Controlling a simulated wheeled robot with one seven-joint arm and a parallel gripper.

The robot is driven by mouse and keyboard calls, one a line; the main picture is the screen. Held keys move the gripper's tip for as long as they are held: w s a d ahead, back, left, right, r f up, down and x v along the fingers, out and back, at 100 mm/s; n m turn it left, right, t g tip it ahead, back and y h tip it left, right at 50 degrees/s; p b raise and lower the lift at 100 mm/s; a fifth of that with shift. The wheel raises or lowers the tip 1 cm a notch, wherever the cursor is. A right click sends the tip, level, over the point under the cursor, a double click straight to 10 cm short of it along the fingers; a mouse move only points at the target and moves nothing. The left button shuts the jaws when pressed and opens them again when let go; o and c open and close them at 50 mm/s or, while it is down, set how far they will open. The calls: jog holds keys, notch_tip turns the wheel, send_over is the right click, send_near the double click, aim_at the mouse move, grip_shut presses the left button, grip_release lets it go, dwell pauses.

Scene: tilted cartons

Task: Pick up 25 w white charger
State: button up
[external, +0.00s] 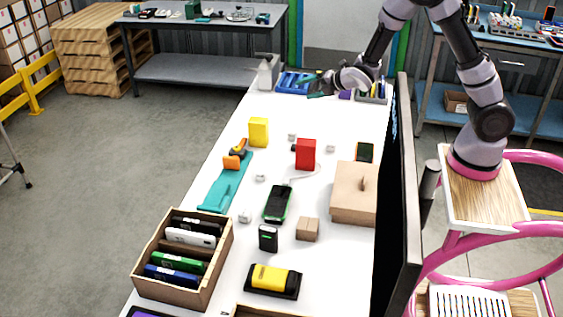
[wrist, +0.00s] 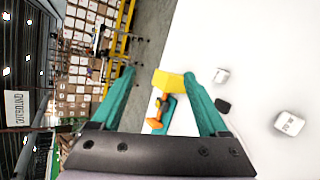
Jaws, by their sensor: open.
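Several small white charger blocks lie apart on the white table. In the external view, one is near the back (external: 291,137), one right of the red box (external: 330,149), one left of centre (external: 260,178) and one nearer the front (external: 245,216). The wrist view shows two white blocks, a smaller one (wrist: 221,76) and a larger one (wrist: 290,123) with dark print; I cannot read which is 25 W. My gripper (external: 314,87) is open and empty above the table's far end. Its teal fingers also show spread in the wrist view (wrist: 159,74), with both white blocks right of them.
A yellow box (external: 258,132), a red box (external: 306,154) and a cardboard box (external: 354,194) stand on the table (external: 215,194). A wooden crate (external: 221,262) holds several devices at the front left. A dark monitor (external: 401,190) rises along the right edge. Blue bins (external: 292,83) sit near my gripper.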

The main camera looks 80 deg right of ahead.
notch_tip(320, 180, down, 11)
jog(key=d+n+t, duration=0.1)
jog(key=d+n, duration=0.1)
jog(key=n, duration=0.7)
jog(key=n+t+y, duration=0.1)
jog(key=n+y, duration=0.2)
jog(key=n, duration=0.4)
send_near(285, 138)
jog(key=r, duration=0.2)
jog(key=shift+s+r, duration=0.35)
jog(key=shift+r, duration=0.05)
jog(key=shift+w+f+n, duration=0.15)
jog(key=shift+f+n, duration=0.1)
jog(key=shift+n, duration=0.05)
jog(key=x, duration=1)
jog(key=shift+w+d+r, duration=0.1)
jog(key=shift+w+d, duration=0.05)
jog(key=shift+w, duration=0.05)
jog(key=shift+c, duration=0.3)
